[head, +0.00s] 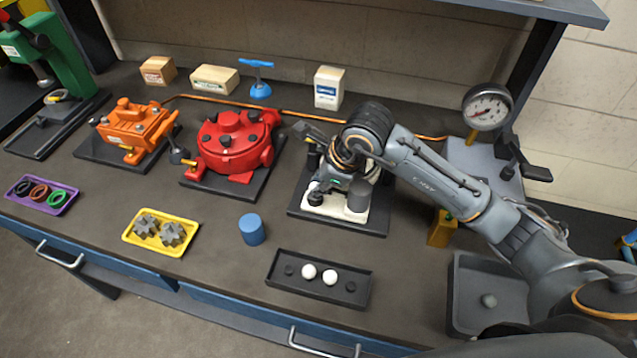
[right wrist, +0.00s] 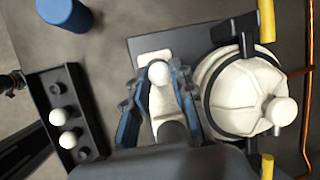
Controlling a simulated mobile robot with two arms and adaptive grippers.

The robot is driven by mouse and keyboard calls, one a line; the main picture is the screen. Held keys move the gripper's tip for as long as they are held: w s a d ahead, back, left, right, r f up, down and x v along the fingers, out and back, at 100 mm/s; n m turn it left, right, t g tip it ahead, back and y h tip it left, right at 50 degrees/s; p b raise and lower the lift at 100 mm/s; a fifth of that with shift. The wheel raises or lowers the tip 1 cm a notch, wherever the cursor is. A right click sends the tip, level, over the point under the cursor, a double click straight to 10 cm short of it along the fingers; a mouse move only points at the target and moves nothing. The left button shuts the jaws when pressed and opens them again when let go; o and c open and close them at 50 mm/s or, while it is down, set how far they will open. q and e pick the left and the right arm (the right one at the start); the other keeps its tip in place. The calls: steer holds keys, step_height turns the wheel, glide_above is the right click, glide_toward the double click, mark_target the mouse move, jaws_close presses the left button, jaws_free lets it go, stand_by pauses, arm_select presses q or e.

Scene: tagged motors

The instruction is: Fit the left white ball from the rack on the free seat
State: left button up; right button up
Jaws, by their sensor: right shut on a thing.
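In the head view my right gripper (head: 316,178) and wrist cover much of this motor (head: 340,203). The dark rack (head: 320,292) in front holds two white balls side by side (head: 309,271) (head: 331,277), with a dark round spot at each end. My left gripper is not in view.
A blue cylinder (head: 252,229) and a yellow tray (head: 128,236) with grey gears stand left of the rack. Red (head: 228,143) and orange (head: 132,130) motors stand further left. A grey tray (head: 465,270) with a grey ball lies right, by my arm. A gauge (head: 487,107) stands behind.

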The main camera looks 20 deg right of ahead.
steer(key=shift+f, duration=0.3)
steer(key=o, duration=1)
steer(key=shift+r+p, duration=1.55)
steer(key=shift+r, duration=1.5)
steer(key=v, duration=1.2)
